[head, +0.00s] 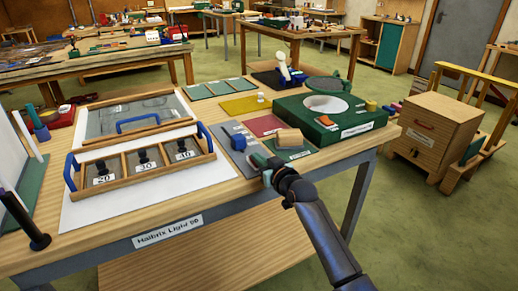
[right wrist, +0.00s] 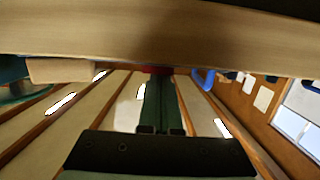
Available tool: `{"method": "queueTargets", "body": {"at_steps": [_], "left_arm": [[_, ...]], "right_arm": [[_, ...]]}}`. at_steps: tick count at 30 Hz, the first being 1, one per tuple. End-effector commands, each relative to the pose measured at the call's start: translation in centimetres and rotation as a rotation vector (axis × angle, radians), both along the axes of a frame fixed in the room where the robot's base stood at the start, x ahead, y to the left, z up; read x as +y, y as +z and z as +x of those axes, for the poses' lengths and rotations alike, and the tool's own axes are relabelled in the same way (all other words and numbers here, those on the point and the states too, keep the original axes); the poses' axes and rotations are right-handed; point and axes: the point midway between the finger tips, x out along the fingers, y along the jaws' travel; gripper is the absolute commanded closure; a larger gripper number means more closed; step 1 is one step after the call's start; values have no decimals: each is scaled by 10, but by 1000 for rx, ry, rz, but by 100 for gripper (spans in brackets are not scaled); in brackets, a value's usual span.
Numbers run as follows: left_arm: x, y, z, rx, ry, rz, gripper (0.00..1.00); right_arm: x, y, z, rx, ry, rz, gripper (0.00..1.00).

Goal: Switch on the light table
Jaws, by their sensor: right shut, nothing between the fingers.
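I cannot make out a switch with certainty. My right gripper (head: 266,166) is at the bench's front edge, right of the panel, with its fingers shut and empty. In the right wrist view the green fingers (right wrist: 160,105) are together, their tips close to the wooden edge (right wrist: 120,40) and a small red patch (right wrist: 157,70). My left gripper is out of view.
A wooden tray (head: 140,178) with blue handles and numbered compartments lies on the panel, with a framed sheet (head: 138,113) behind it. A tan block (head: 289,138), coloured sheets and a green box (head: 320,128) sit right of it. A wooden cabinet (head: 433,130) stands at right.

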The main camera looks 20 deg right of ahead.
Motion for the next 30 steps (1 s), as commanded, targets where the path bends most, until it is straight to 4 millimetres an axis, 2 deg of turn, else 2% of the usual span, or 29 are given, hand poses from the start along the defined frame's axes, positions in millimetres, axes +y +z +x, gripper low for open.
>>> {"method": "queueTargets", "body": {"at_steps": [1, 2, 4, 12, 17, 22, 24, 30], "left_arm": [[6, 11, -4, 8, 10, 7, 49], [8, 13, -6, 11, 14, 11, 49], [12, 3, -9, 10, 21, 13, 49], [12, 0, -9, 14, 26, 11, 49], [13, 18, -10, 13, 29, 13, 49], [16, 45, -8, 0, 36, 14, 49], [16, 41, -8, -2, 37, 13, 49], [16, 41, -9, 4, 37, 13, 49]], "right_arm": [[-1, 6, 0, 25, -1, -3, 100], [-1, 6, 0, 37, -1, -4, 100], [0, -3, 0, 39, -1, -3, 100], [0, -2, 0, 36, 0, -2, 100], [0, 19, 3, 36, -1, -3, 100], [0, 46, 7, 37, -2, -3, 100], [0, 43, -3, 38, -2, -4, 100], [-2, 57, -33, 37, -2, -5, 100]]}}
